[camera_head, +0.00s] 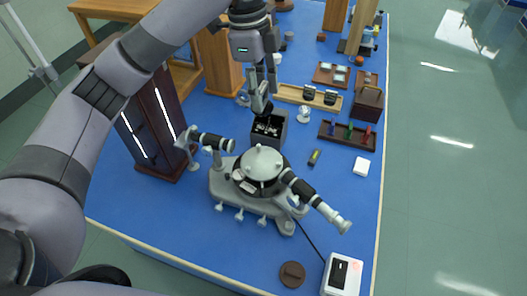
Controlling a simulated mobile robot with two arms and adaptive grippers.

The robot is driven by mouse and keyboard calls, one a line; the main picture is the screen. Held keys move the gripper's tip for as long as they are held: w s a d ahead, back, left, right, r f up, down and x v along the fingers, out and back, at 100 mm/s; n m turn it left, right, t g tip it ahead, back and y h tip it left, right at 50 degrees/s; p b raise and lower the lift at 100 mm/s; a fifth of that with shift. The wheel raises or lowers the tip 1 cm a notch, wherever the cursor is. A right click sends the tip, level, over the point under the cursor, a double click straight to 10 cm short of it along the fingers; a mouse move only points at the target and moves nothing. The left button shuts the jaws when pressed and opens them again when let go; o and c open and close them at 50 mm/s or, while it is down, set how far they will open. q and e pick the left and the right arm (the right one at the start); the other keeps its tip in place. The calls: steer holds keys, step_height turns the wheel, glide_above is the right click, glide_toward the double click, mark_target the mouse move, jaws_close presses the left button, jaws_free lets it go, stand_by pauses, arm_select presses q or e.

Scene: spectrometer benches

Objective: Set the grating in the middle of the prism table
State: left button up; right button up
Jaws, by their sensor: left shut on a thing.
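My left gripper (262,97) comes down from the top and is above the rear of an open dark box (281,142). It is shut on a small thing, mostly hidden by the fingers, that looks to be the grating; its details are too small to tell. The spectrometer stands in front of the box on a grey base (222,184). Its round, pale prism table (262,162) is on top in the middle, with small knobs on it. The gripper is behind the prism table and apart from it. My right gripper is not in view.
The telescope (316,201) points to the front right, the collimator (212,142) to the left. A dark cabinet (158,125) stands at left. Wooden trays (347,135) and a white block (361,167) are at right. A white switch box (341,275) is at the front edge.

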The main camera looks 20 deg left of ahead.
arm_select(q)
step_height(320, 180, down, 15)
steer(key=shift+s+f+p, duration=0.1)
steer(key=shift+f+p, duration=0.05)
steer(key=shift+p, duration=1.05)
step_height(320, 180, down, 4)
steer(key=shift+r+p, duration=0.1)
steer(key=shift+p, duration=0.25)
steer(key=o, duration=1.2)
